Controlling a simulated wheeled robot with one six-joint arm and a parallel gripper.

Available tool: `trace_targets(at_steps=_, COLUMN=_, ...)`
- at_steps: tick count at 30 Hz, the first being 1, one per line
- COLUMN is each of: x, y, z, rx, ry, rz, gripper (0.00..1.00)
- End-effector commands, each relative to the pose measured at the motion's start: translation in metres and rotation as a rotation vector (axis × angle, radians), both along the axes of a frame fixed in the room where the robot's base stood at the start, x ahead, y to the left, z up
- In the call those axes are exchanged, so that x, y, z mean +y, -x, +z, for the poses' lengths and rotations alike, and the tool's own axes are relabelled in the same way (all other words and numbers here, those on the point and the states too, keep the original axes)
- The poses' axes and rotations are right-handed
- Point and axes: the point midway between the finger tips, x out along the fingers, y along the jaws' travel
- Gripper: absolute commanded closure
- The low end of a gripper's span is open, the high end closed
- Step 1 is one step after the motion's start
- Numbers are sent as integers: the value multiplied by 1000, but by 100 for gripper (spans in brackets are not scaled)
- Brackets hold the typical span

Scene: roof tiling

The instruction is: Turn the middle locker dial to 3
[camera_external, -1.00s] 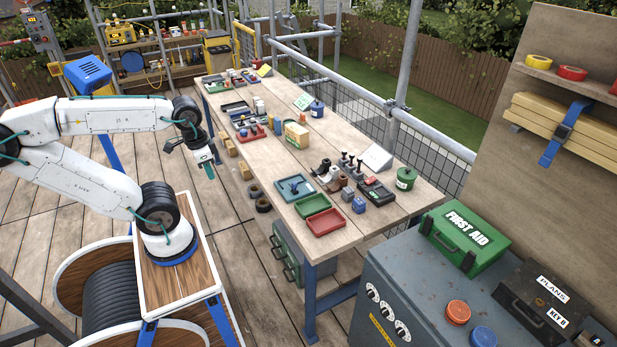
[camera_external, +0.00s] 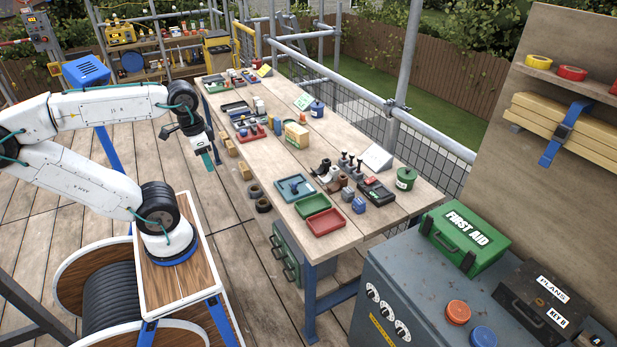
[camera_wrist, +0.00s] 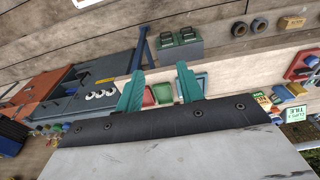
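The grey-blue locker (camera_external: 390,280) stands at the lower right in the external view. Several round white dials sit in a slanted row on its front face, the middle dial (camera_external: 387,318) among them. I cannot read where the dials point. In the wrist view the dials (camera_wrist: 100,94) are small pale discs left of the fingers. My gripper (camera_external: 214,157) hangs left of the workbench, far from the locker. In the wrist view the two green fingers of my gripper (camera_wrist: 160,85) are spread apart with nothing between them.
The workbench (camera_external: 350,240) lies between my arm and the locker, with trays, pipe pieces and tins on it. A green first aid box (camera_external: 466,238), a dark plans case (camera_external: 543,300), and orange (camera_external: 457,312) and blue (camera_external: 483,337) round caps sit on the locker top.

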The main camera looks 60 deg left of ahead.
Motion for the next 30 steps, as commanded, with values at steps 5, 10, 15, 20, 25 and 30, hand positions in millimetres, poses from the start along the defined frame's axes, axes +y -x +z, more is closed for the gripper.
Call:
trace_targets(at_steps=5, x=12, y=-32, z=10, rx=43, ry=-183, rz=-185, gripper=62)
trace_targets(at_steps=10, x=16, y=-83, z=18, rx=78, ry=-426, rz=-439, gripper=62)
trace_targets(at_steps=15, x=-12, y=-163, z=31, rx=100, ry=-761, rz=-804, gripper=62)
trace_targets(at_steps=20, x=-89, y=-243, z=43, rx=84, ry=-1124, rz=-1184, gripper=62)
trace_targets(at_steps=25, x=-218, y=-299, z=43, rx=23, ry=-1523, rz=-1555, gripper=62)
trace_targets(at_steps=30, x=-344, y=-309, z=32, rx=-63, ry=-1863, rz=-1812, gripper=62)
